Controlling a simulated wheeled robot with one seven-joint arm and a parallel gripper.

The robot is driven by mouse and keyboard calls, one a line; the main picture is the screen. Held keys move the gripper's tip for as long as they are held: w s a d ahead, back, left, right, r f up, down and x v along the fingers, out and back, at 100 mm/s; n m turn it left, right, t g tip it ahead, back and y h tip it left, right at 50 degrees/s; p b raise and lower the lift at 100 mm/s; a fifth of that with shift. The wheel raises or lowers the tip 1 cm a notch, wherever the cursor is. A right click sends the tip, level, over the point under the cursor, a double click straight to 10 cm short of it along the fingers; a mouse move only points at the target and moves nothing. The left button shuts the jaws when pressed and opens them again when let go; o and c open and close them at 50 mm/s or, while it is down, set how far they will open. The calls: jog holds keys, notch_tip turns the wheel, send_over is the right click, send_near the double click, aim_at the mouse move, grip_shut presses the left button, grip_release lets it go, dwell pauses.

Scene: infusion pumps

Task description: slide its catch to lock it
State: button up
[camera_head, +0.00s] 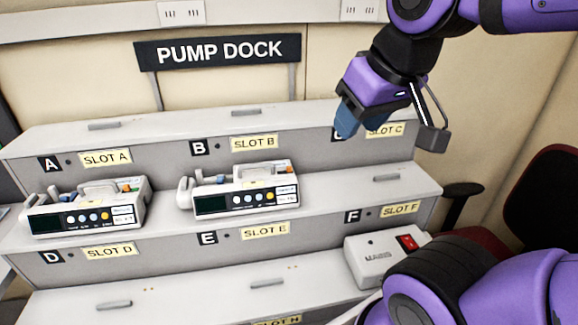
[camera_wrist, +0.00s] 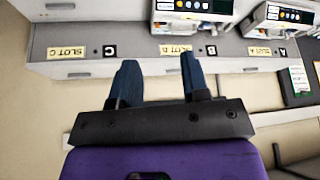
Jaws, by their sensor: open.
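Two white infusion pumps stand on the middle step of the grey dock (camera_head: 60,262): one pump (camera_head: 85,207) below the SLOT A label, the other pump (camera_head: 240,191) below SLOT B. Small grey bar-shaped catches lie on the step tops, such as one catch (camera_head: 386,178) right of the SLOT B pump. I cannot tell which catch the task means. My gripper (camera_head: 345,130) is open and empty, in front of the SLOT C label (camera_head: 388,130) and partly hiding it. Its blue fingers (camera_wrist: 157,62) stand apart in the wrist view, where the dock appears upside down.
A white box with a red switch (camera_head: 408,243) stands at the lower right, partly behind my arm. A dark chair (camera_head: 545,205) is on the right. The PUMP DOCK sign (camera_head: 220,51) rises behind the top step. The step right of the SLOT B pump is clear.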

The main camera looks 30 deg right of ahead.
aim_at(289, 169)
jog(key=shift+w, duration=0.2)
jog(key=c, duration=0.7)
jog(key=w+m, duration=0.2)
jog(key=w+d+m+g+y, duration=0.1)
jog(key=w+m, duration=0.1)
jog(key=w+f+m, duration=0.1)
jog(key=w, duration=0.1)
jog(key=shift+w+d+m+g, duration=0.3)
jog(key=shift+d+m, duration=0.1)
grip_shut()
jog(key=w+d+f+m+g+y, duration=0.1)
jog(key=w+d+f+m+y, duration=0.1)
jog(key=w+d+f+m, duration=0.5)
jog(key=w+d+f+m+g+y, duration=0.1)
jog(key=w+d+f+m, duration=0.35)
jog(key=w+m, duration=0.45)
jog(key=w+a+f, duration=0.2)
jog(key=a+f, duration=0.5)
jog(key=f, duration=0.3)
jog(key=shift+a, duration=0.25)
